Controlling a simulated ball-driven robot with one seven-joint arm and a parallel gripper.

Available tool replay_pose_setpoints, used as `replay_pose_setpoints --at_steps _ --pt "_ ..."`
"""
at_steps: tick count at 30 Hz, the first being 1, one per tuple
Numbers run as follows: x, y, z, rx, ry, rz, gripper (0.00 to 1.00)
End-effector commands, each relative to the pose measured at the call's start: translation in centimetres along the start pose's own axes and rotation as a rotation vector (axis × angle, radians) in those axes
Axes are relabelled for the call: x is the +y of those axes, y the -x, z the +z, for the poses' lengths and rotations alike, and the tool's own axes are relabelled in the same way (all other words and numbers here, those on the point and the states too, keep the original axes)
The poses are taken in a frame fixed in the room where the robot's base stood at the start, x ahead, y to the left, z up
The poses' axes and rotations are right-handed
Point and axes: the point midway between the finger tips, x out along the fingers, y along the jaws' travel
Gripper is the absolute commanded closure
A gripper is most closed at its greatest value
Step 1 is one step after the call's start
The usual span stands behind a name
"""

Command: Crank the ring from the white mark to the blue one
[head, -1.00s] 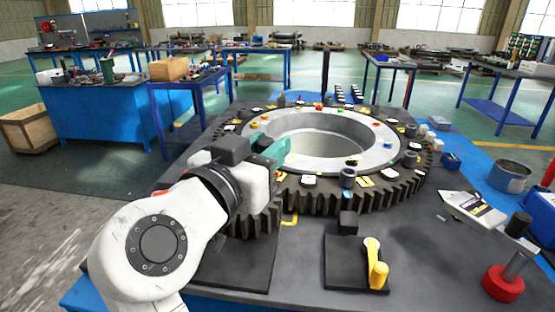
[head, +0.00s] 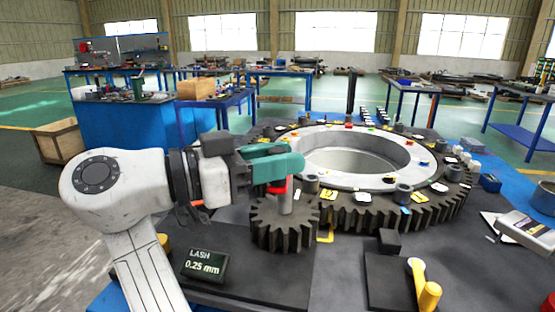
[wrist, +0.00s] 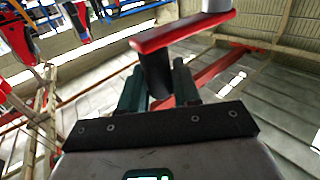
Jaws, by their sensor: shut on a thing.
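The large dark toothed ring (head: 400,217) lies flat on the bench with a pale inner ring (head: 325,174). A toothed pinion (head: 283,224) stands at its front left edge, with a grey shaft (head: 286,196) and a red crank (head: 277,187) partly hidden by my fingers. My gripper (wrist: 158,88) is shut on the crank's dark handle (wrist: 156,70), below the red crank arm (wrist: 180,32) in the wrist view. Its teal fingers also show in the head view. Coloured tags sit on the ring, including a white one (head: 361,197) and a blue one (head: 424,163). A yellow pointer (head: 325,238) stands beside the pinion.
A display (head: 205,265) reads LASH 0.25 mm at the front left. A yellow lever (head: 420,280) on a dark plate stands at the front right. A dark block (head: 389,241) stands behind it. Dark posts and small fittings stand on the ring.

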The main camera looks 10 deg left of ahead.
Motion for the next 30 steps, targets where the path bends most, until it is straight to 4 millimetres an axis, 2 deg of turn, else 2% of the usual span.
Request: replay_pose_setpoints --at_steps 13,14,18,19,26,30 --pt "-0.14 0.01 0.16 -0.003 0.004 0.003 1.0" --pt "-0.14 0.01 0.16 -0.003 0.004 0.003 0.65" --pt "-0.11 0.0 0.12 -0.002 0.003 0.004 0.52" --pt "-0.1 -0.01 0.11 -0.002 0.003 0.004 0.49" --pt "-0.07 0.01 0.05 -0.002 0.002 0.006 0.49" --pt "-0.13 0.94 0.0 -0.001 0.003 0.004 0.49"
